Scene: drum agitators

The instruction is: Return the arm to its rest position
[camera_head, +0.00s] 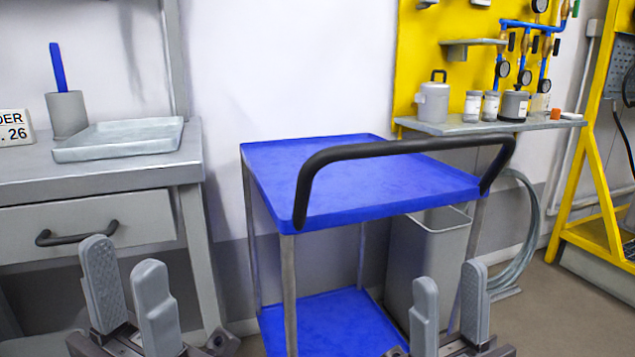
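My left gripper (129,290) is at the lower left of the head view, in front of the grey workbench (190,150) and its drawer. Its two grey fingers point up and stand apart with nothing between them. My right gripper (450,305) is at the lower right, in front of the blue cart (365,175) and a grey bin (430,245). Its fingers also point up, apart and empty. Both arms behind the grippers are mostly below the picture edge.
The cart has a black handle (400,148) and a lower blue shelf (325,320). On the workbench are a metal tray (118,138) and a grey cup (67,114) with a blue stick. A wall shelf (490,126) holds several jars. Open floor (560,310) lies at the right.

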